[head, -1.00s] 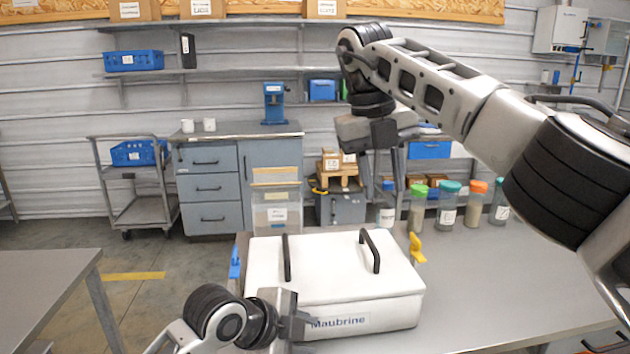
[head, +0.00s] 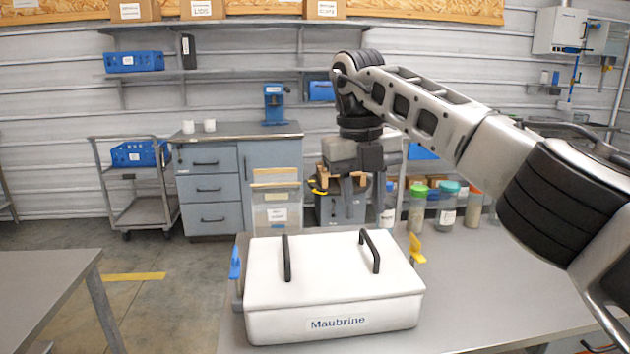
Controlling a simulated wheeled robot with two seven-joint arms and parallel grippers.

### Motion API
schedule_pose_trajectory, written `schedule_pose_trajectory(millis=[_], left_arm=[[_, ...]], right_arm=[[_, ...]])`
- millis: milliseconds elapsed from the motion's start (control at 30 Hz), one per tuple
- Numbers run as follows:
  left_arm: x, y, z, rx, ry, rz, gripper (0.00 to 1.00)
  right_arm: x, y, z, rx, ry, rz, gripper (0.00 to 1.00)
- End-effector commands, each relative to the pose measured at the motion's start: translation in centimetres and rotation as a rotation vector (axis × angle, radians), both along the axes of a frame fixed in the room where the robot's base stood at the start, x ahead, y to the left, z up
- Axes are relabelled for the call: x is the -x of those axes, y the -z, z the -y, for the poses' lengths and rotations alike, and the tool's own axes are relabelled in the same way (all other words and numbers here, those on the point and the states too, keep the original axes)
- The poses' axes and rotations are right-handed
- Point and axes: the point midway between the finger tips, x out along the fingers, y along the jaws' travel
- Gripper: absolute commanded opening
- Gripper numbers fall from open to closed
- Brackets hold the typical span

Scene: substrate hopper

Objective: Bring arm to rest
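My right arm reaches in from the right, high over the table. Its gripper (head: 364,203) points down above and behind the white hopper box, in the air. Its two dark fingers look apart, with nothing seen between them. The white hopper (head: 330,323), labelled "Maubrine", stands on the grey table with its lid (head: 328,268) on. The lid has two black handles (head: 287,258) (head: 371,252), and no gripper touches them. My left arm and gripper are out of view.
Behind the hopper to the right stand several jars (head: 447,204) with coloured caps. A blue clip (head: 235,262) and a yellow clip (head: 416,247) sit at the hopper's sides. A clear bin (head: 277,213) stands behind. The table (head: 500,290) is clear to the right.

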Motion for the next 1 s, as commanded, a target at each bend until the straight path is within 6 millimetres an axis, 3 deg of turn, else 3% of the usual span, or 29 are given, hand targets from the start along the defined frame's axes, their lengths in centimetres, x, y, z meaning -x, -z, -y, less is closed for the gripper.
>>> schedule_pose_trajectory(millis=[267,433,500,633,767,867,1000], left_arm=[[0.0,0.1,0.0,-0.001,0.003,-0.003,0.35],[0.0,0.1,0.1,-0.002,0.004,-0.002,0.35],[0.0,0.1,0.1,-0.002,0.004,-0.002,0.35],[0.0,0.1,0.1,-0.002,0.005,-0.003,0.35],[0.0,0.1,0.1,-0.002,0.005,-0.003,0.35],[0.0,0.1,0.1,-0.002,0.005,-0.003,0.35],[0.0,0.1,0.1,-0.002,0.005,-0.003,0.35]], right_arm=[[1.8,8.4,-7.6,-0.321,-0.172,-0.099,0.35],[6.3,14.0,-15.5,-0.733,-0.248,-0.207,0.35],[9.0,15.1,-19.1,-0.989,-0.226,-0.261,0.35],[12.2,14.5,-22.9,-1.441,-0.056,-0.337,0.35],[12.6,13.3,-22.4,-1.820,0.271,-0.378,0.35],[11.7,13.8,-19.5,-2.033,0.611,-0.388,0.35],[10.7,17.7,-13.0,-2.178,1.178,-0.374,0.35]])
